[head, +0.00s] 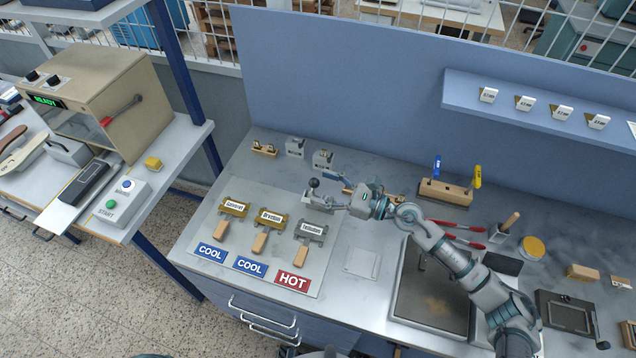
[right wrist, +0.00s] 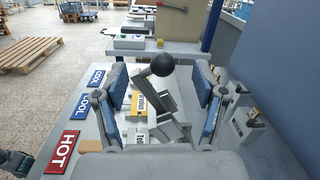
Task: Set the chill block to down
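A small grey metal block (head: 318,202), which I take to be the chill block, stands on the bench near its middle. A lever with a black ball knob (head: 313,183) rises from it. In the right wrist view the black knob (right wrist: 163,64) is at the top of a grey, tilted lever part (right wrist: 160,105). My right gripper (head: 334,190) reaches in from the right. In its wrist view its blue-padded fingers (right wrist: 163,98) are apart on both sides of the lever, with visible gaps. Contact does not show. My left gripper is not in view.
Labelled type holders with wooden handles, including a brass one (head: 233,208) and a grey one (head: 311,231), lie left of the block. COOL (head: 251,267) and HOT (head: 293,281) signs lie in front. A dark-topped plate (head: 435,290) lies right.

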